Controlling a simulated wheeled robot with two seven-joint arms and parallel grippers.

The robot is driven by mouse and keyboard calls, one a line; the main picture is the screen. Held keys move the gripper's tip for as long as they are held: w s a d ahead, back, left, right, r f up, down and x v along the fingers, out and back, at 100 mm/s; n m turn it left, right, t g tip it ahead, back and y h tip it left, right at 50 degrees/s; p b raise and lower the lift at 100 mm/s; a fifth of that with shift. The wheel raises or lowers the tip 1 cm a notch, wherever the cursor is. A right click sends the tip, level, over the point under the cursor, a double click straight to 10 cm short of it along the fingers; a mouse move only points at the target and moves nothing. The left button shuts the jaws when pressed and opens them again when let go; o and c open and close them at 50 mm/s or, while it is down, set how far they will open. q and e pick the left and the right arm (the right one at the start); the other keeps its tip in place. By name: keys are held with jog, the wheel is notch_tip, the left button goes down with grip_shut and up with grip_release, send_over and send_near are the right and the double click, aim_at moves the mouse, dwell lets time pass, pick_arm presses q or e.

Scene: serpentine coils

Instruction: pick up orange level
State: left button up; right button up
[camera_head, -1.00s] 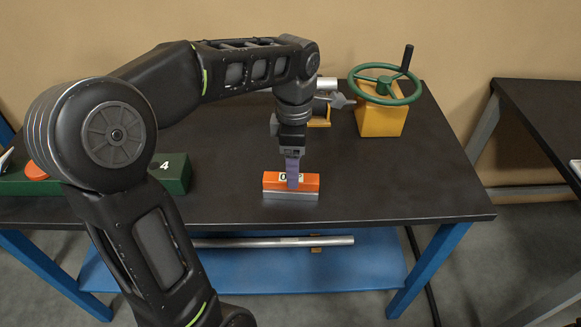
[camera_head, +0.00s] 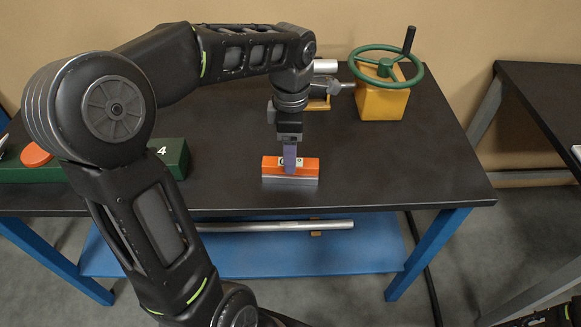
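The orange level (camera_head: 308,166), with a grey lower edge and a white label on its front, is on the dark table near its front edge. My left arm comes in from the left and reaches over the table. My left gripper (camera_head: 290,160) points down at the middle of the level. One purple-grey finger overlaps its front and partly covers the label. The other finger is hidden, so I cannot tell whether the gripper is closed on the level. My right gripper is not in view.
A yellow block with a green handwheel (camera_head: 382,100) stands at the back right of the table (camera_head: 420,165). A green box (camera_head: 172,157) with an orange button is at left. A metal pipe (camera_head: 270,226) lies on the blue lower shelf (camera_head: 350,255). Table right of the level is clear.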

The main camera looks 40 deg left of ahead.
aim_at(306, 173)
pick_arm(q)
notch_tip(306, 173, down, 5)
jog(key=shift+f+p, duration=0.1)
jog(key=shift+p, duration=0.3)
jog(key=shift+c, duration=0.3)
grip_shut()
dwell(0.7)
